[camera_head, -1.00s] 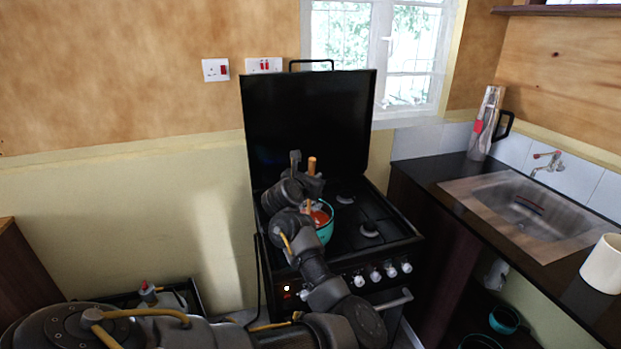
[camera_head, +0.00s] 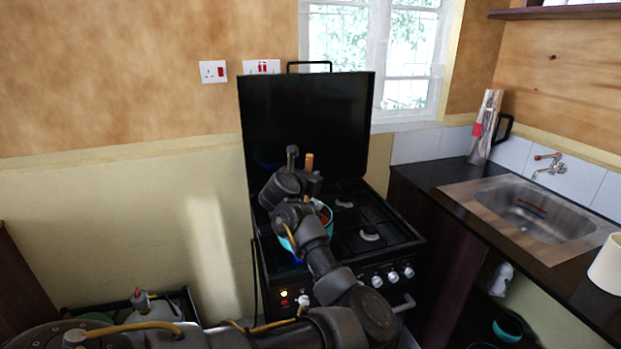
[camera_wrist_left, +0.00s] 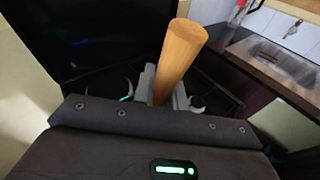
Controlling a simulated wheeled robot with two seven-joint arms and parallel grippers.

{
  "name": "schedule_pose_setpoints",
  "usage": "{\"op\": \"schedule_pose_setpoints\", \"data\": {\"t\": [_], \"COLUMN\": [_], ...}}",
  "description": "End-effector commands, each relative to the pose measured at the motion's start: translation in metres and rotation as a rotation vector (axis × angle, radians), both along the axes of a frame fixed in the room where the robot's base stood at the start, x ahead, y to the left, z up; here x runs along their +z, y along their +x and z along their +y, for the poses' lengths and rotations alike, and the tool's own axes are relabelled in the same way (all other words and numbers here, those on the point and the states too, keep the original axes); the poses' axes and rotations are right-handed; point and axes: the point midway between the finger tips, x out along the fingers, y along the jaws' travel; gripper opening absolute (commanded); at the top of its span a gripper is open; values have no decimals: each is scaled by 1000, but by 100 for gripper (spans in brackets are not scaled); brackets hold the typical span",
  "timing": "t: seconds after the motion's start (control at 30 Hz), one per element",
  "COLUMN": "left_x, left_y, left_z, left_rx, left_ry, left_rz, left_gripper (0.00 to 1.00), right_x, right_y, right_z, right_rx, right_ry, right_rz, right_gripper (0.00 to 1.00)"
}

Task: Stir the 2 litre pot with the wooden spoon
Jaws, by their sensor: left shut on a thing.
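The teal pot (camera_head: 284,242) sits on the front left of the black stove in the head view, largely hidden behind my left arm. Its contents are mostly hidden. My left gripper (camera_head: 312,186) is above the pot, shut on the wooden spoon (camera_head: 309,162). The spoon's handle sticks up past the fingers. In the left wrist view the handle (camera_wrist_left: 181,60) rises, tilted, between the fingers (camera_wrist_left: 165,90). The spoon's lower end is hidden, so I cannot tell where in the pot it is. My right gripper is not in view.
The stove (camera_head: 370,238) has its lid (camera_head: 305,120) raised behind the pot. A blue glow shows under the pot.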

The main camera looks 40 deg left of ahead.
Motion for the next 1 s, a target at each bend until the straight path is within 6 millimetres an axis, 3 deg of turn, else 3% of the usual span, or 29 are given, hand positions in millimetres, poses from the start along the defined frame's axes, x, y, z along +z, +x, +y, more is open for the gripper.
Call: {"op": "schedule_pose_setpoints", "data": {"t": [0.37, 1.0], "left_x": [4, 59], "left_y": [0, -6], "left_z": [0, -9], "left_rx": [0, 0], "left_ry": [1, 0], "left_rz": [-2, -2], "left_gripper": [0, 0], "right_x": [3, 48], "right_y": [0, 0], "right_z": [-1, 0], "right_rx": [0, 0], "right_ry": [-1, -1], "right_rz": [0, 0], "right_gripper": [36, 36]}}
